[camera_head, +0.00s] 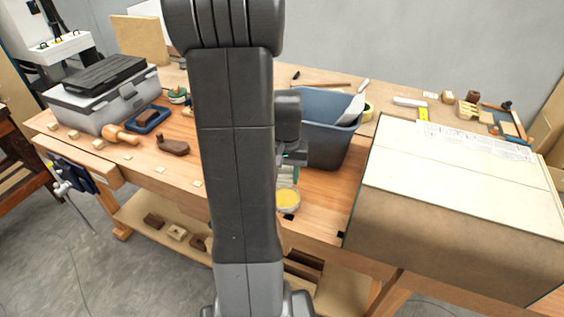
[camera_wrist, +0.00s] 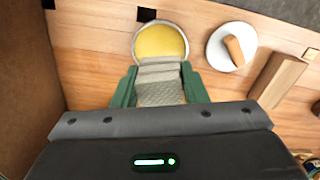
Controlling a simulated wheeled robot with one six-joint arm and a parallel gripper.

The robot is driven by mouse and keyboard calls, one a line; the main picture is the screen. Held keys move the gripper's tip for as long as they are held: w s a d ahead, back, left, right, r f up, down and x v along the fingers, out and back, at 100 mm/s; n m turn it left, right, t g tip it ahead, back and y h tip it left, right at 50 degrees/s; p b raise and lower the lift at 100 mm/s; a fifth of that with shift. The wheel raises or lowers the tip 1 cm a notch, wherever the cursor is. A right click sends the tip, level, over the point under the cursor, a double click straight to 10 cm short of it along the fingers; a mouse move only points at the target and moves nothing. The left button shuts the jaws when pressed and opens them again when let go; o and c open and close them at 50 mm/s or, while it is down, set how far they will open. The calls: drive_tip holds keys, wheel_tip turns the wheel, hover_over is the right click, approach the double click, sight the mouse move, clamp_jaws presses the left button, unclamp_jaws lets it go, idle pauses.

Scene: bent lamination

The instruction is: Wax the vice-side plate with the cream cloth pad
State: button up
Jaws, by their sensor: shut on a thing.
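My gripper (camera_wrist: 159,76) is shut on the cloth pad (camera_wrist: 160,94), a pale grey-cream quilted block between its green fingers in the wrist view. The pad's front end overlaps the near rim of a round tin of yellow wax (camera_wrist: 160,40); I cannot tell whether they touch. In the head view the wax tin (camera_head: 288,200) sits on the bench just below my gripper (camera_head: 292,160), partly hidden by my arm. The vice (camera_head: 72,184) is at the bench's front left. I cannot tell which thing is the vice-side plate; my arm hides part of the bench.
A blue-grey bin (camera_head: 325,138) stands behind my gripper. A large cream-topped box (camera_head: 460,195) blocks the right. The wrist view shows a white dish (camera_wrist: 218,55) with a wooden piece, and a wooden block (camera_wrist: 278,78). A grey toolbox (camera_head: 100,101) stands at the left.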

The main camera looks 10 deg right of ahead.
sight(285, 201)
drive_tip(key=shift+w+f, duration=0.1)
drive_tip(key=shift+s+f+b, duration=0.3)
drive_tip(key=shift+f+b, duration=0.15)
drive_tip(key=shift+b, duration=0.1)
drive_tip(key=shift+w+f+b, duration=0.1)
drive_tip(key=shift+f+b, duration=1.7)
drive_tip(key=shift+f, duration=0.55)
drive_tip(key=shift+f+b, duration=0.4)
drive_tip(key=shift+f, duration=0.2)
drive_tip(key=shift+r, duration=0.1)
drive_tip(key=shift+r+p, duration=2.8)
drive_tip(key=shift+r, duration=0.75)
drive_tip(key=shift+f, duration=0.1)
